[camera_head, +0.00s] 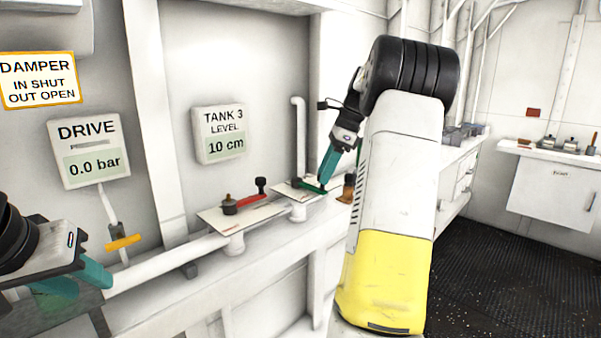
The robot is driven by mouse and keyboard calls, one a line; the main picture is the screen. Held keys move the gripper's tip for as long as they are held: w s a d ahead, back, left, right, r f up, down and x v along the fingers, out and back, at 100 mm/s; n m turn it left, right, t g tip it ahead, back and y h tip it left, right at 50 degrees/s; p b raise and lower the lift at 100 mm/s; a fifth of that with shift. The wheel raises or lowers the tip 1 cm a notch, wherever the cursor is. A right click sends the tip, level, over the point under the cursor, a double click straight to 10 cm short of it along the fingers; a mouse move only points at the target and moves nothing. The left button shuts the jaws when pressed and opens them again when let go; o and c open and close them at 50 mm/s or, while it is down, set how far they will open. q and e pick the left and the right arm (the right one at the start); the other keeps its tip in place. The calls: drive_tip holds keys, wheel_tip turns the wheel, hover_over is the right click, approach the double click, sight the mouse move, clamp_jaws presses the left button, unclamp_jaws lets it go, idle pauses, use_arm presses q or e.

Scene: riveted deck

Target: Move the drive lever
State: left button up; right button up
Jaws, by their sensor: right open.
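A DRIVE gauge (88,149) reading 0.0 bar hangs on the wall at left. Below it an orange handle (123,242) sits on a thin pipe. A red lever (250,200) and a green lever (313,186) are mounted on two white plates to the right; I cannot read which is the drive lever. My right gripper (327,178) is open, pointing down at the green lever; whether it touches is unclear. My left gripper (80,283) is at the lower left, its teal fingers apart and empty, left of and below the orange handle.
A TANK 3 gauge (223,133) reads 10 cm. A yellow-framed DAMPER sign (39,81) says in shut, out open. A white pipe (165,265) runs along the wall below the plates. A brown-orange object (346,190) is partly hidden by my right arm. Dark floor (510,265) is clear at right.

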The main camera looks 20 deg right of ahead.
drive_tip(key=shift+a+f, duration=0.1)
drive_tip(key=shift+f, duration=0.15)
clamp_jaws()
idle(1.4)
